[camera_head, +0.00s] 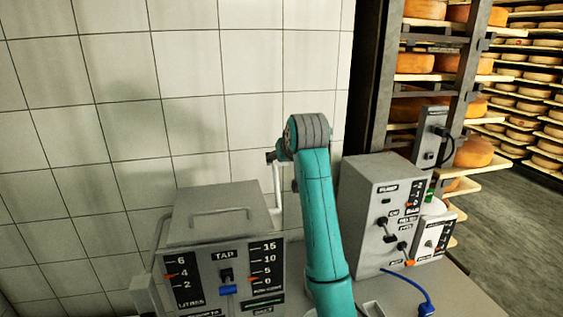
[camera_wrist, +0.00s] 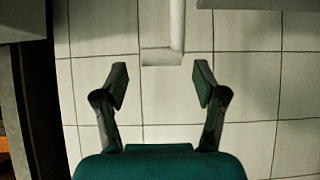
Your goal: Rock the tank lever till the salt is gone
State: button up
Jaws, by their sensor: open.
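The grey tank (camera_head: 218,215) stands at the lower left in the head view, with a handle on its lid. Its front has a TAP label, a blue-tipped tap, a litres scale with an orange pointer near 4, and a second scale with its pointer near 0. A pale upright bar (camera_head: 277,190), seemingly the lever, rises at the tank's right side. In the wrist view a pale bar (camera_wrist: 177,25) with a block at its end lies ahead, between the lines of the fingers. My gripper (camera_wrist: 160,80) is open and empty, apart from the bar. My arm mostly hides the gripper in the head view.
A grey pump box (camera_head: 372,195) with switches stands right of my arm, beside a smaller white panel (camera_head: 435,235). A blue cable (camera_head: 410,283) lies on the worktop (camera_head: 450,290). Shelves of cheese wheels (camera_head: 473,152) stand behind at right. A tiled wall (camera_head: 90,120) closes the back.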

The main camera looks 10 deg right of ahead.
jog(key=v, duration=0.7)
jog(key=shift+d, duration=0.1)
dwell(0.6)
